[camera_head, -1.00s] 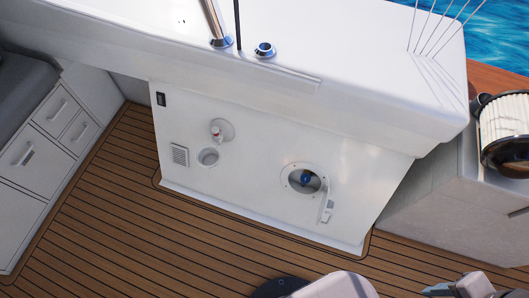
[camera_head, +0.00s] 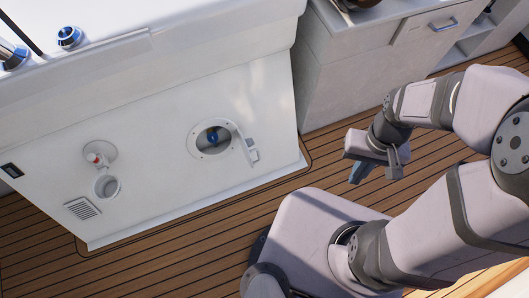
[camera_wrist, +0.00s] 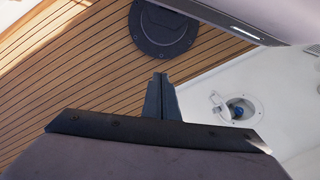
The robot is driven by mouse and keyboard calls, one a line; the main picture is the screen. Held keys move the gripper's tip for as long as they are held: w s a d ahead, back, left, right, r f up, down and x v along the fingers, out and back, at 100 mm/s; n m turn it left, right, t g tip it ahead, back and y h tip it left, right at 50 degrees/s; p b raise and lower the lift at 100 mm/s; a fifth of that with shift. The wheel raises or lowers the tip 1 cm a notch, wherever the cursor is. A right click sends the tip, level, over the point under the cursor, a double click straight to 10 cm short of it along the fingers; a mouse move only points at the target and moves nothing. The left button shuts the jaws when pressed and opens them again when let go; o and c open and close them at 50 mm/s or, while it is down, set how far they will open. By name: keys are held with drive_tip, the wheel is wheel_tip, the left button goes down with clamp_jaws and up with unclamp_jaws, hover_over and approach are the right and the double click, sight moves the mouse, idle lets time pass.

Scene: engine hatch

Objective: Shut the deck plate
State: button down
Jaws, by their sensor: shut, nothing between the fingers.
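The deck plate is a round white ring (camera_head: 192,139) in the white panel, with a blue part (camera_head: 213,138) in its open hole. Its lid (camera_head: 243,143) stands out from the panel at the right side of the ring, seen nearly edge-on, with a small latch at its end. The wrist view also shows the ring (camera_wrist: 257,108) and the lid (camera_wrist: 216,101) swung away from the hole. My gripper (camera_head: 357,176) is shut and empty, to the right of the plate and clear of it. Its dark fingers (camera_wrist: 160,78) are together in the wrist view.
Left of the plate, the panel carries a round recess (camera_head: 106,187), a red-and-white fitting (camera_head: 97,158) and a vent grille (camera_head: 82,208). A white ledge (camera_head: 180,60) overhangs the panel. A grey cabinet (camera_head: 350,75) stands right. The teak floor (camera_head: 180,240) is bare before the panel.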

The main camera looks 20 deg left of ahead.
drive_tip(key=w+a+f+g+b, duration=0.15)
drive_tip(key=a+f+b, duration=0.35)
drive_tip(key=f, duration=0.5)
drive_tip(key=w+a+f+b, duration=0.3)
drive_tip(key=f+b, duration=0.4)
drive_tip(key=f, duration=0.3)
drive_tip(key=w+a+f+b, duration=0.3)
drive_tip(key=a+f+b, duration=0.25)
drive_tip(key=f, duration=0.45)
drive_tip(key=w+a+r+m+y, duration=0.2)
drive_tip(key=w+a+r+m, duration=0.2)
drive_tip(key=w+a+m, duration=0.4)
drive_tip(key=shift+w+a+r+m+y, duration=0.15)
drive_tip(key=shift+a+r+m+y, duration=0.45)
drive_tip(key=shift+m, duration=2.7)
drive_tip(key=shift+a+f, duration=0.2)
drive_tip(key=shift+f, duration=0.15)
